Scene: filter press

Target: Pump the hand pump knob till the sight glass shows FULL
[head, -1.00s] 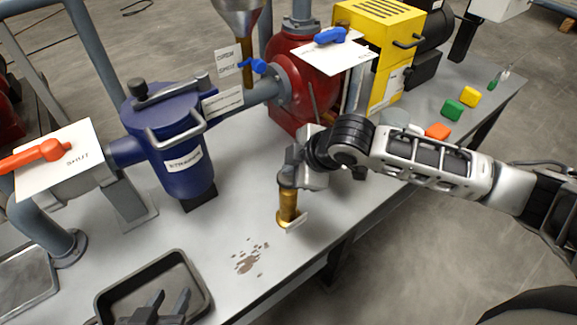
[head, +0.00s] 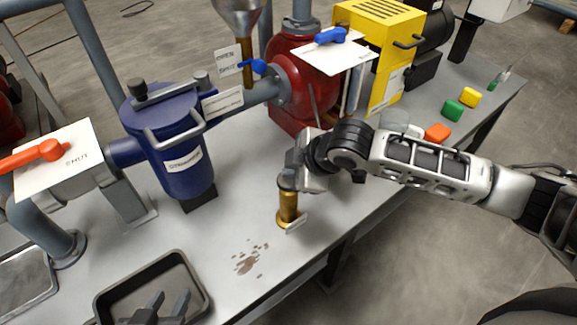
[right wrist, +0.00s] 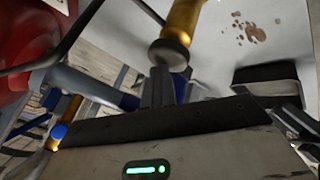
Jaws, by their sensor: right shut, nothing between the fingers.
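The hand pump is a short brass cylinder (head: 288,207) standing near the bench's front edge, with a dark round knob (right wrist: 168,55) on its top. In the right wrist view its brass body (right wrist: 183,17) shows beyond the knob. My right gripper (right wrist: 163,88) is shut and empty, its fingertips close against the knob; whether they press on it I cannot tell. In the head view the right gripper (head: 291,174) hides part of the knob. My left gripper (head: 165,305) is open and empty at the bottom, over the dark tray. I cannot make out the sight glass or its reading.
A blue strainer (head: 182,150) and red pump housing (head: 295,80) stand behind the hand pump. A dark tray (head: 105,300) lies at front left. Brown spots (head: 250,260) mark the bench. Green (head: 453,110), orange (head: 437,132) and yellow (head: 469,97) blocks lie at right.

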